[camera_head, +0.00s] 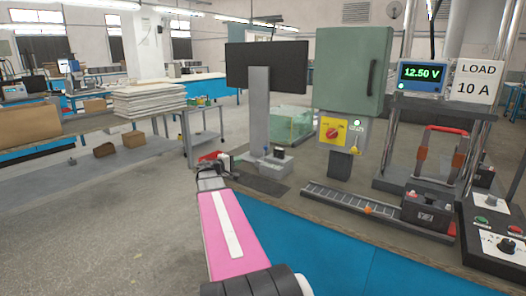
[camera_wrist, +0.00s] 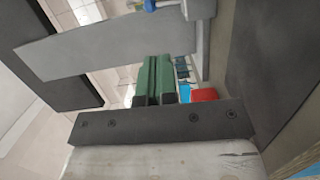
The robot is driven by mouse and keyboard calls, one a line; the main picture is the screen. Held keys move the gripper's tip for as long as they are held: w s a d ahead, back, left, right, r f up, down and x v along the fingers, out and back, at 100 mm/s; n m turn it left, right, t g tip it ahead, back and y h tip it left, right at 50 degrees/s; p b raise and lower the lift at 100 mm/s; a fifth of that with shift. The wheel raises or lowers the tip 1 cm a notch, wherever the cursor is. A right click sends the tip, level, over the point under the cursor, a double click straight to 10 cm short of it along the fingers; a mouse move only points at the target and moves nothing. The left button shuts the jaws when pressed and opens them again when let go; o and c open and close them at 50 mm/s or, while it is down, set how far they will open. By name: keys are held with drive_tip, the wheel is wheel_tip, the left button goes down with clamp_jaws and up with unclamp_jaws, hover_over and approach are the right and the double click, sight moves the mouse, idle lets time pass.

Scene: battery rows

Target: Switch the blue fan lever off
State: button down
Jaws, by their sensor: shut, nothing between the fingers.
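A grey box (camera_head: 274,167) stands at the foot of the monitor's grey column. A small lever with a blue knob (camera_wrist: 150,4) shows at the top edge of the wrist view, beside the grey base. It is too small in the head view to tell its position clearly. My gripper (camera_head: 229,163) is at the end of my pink arm, left of the grey box and apart from it. In the wrist view its two green fingers (camera_wrist: 155,62) are together with nothing between them.
The black monitor (camera_head: 267,67) rises on its grey column (camera_head: 259,110) behind the gripper. A green cabinet (camera_head: 350,70) with a red-and-yellow switch (camera_head: 333,131) stands to the right. A conveyor rail (camera_head: 338,199) and a battery (camera_head: 428,207) lie further right. The blue mat (camera_head: 340,250) is clear.

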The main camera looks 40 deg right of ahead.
drive_tip(key=shift+w+d+r+h, duration=0.15)
drive_tip(key=shift+d+r, duration=0.1)
drive_tip(key=shift+d, duration=0.15)
drive_tip(key=shift+d+r+h, duration=0.15)
drive_tip(key=shift+d+r, duration=0.1)
drive_tip(key=shift+d, duration=0.15)
hover_over(263, 159)
drive_tip(key=a, duration=0.2)
drive_tip(key=shift+w+d, duration=0.15)
drive_tip(key=shift+d, duration=0.1)
drive_tip(key=shift+d, duration=0.1)
drive_tip(key=shift+w+d+r+y, duration=0.1)
drive_tip(key=shift+w+d+y, duration=0.05)
drive_tip(key=shift+d+y, duration=0.5)
drive_tip(key=shift+w+d, duration=0.15)
drive_tip(key=shift+d, duration=0.1)
drive_tip(key=shift+r, duration=0.1)
drive_tip(key=s+a+r, duration=0.1)
drive_tip(key=a+r, duration=0.2)
drive_tip(key=a, duration=1.1)
drive_tip(key=shift+s, duration=0.25)
